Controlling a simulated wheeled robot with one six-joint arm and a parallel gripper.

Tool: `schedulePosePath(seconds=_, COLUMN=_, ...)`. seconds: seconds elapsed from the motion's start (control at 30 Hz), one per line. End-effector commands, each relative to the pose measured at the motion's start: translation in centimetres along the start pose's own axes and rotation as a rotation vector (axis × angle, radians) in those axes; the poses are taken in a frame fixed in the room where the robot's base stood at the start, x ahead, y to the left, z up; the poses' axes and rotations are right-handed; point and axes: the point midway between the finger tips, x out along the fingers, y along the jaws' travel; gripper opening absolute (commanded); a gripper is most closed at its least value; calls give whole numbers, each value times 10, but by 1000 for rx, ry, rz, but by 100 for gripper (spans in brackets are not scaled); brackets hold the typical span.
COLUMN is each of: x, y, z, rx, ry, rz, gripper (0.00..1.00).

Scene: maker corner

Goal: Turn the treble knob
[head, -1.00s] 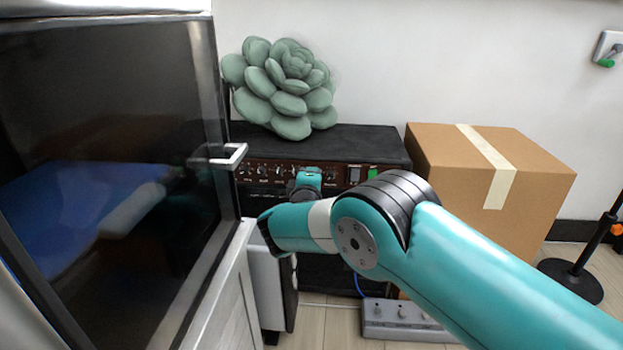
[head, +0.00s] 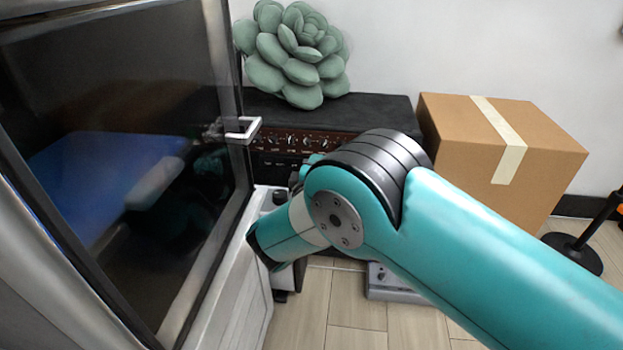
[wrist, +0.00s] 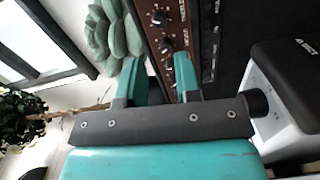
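The amplifier's dark red control panel (head: 290,141) with its row of knobs faces me below the plush in the head view. It also runs along the top of the wrist view (wrist: 181,25), where two black knobs (wrist: 160,18) and (wrist: 167,46) show clearly. The labels are too small to read, so I cannot tell which knob is treble. My gripper (wrist: 158,65) is open, its two teal fingers apart and pointing at the panel. I see no knob clearly held between the fingers. In the head view my arm hides most of the gripper and the panel's right part.
A green succulent plush (head: 296,55) sits on the amplifier's black top (head: 375,112). A dark glass door with a white handle (head: 243,129) stands close at left. A cardboard box (head: 548,150) is at right. A grey pedal unit (head: 385,290) lies on the floor below my arm.

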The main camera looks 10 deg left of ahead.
Motion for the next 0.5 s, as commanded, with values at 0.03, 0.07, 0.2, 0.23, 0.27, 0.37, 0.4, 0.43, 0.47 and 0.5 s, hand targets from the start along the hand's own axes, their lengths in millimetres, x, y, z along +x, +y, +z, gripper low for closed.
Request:
schedulePosePath(seconds=0.03, x=-14, y=3, z=-2, rx=-6, ry=4, rz=-3, gripper=31)
schedulePosePath(seconds=0.07, x=-22, y=3, z=-2, rx=-6, ry=5, rz=-3, gripper=31)
schedulePosePath(seconds=0.2, x=-51, y=2, z=-2, rx=-4, ry=4, rz=-2, gripper=31)
schedulePosePath(seconds=0.23, x=-56, y=2, z=-1, rx=-4, ry=4, rz=-1, gripper=31)
schedulePosePath(seconds=0.27, x=-61, y=2, z=-1, rx=-2, ry=3, rz=-2, gripper=31)
schedulePosePath(seconds=0.37, x=-72, y=1, z=-1, rx=-1, ry=2, rz=-2, gripper=31)
schedulePosePath(seconds=0.4, x=-76, y=0, z=-1, rx=-1, ry=2, rz=-2, gripper=31)
schedulePosePath(seconds=0.43, x=-78, y=0, z=-1, rx=-1, ry=1, rz=-1, gripper=31)
schedulePosePath(seconds=0.47, x=-79, y=0, z=0, rx=-1, ry=1, rz=-1, gripper=31)
schedulePosePath(seconds=0.5, x=-80, y=0, z=0, rx=0, ry=0, rz=-1, gripper=31)
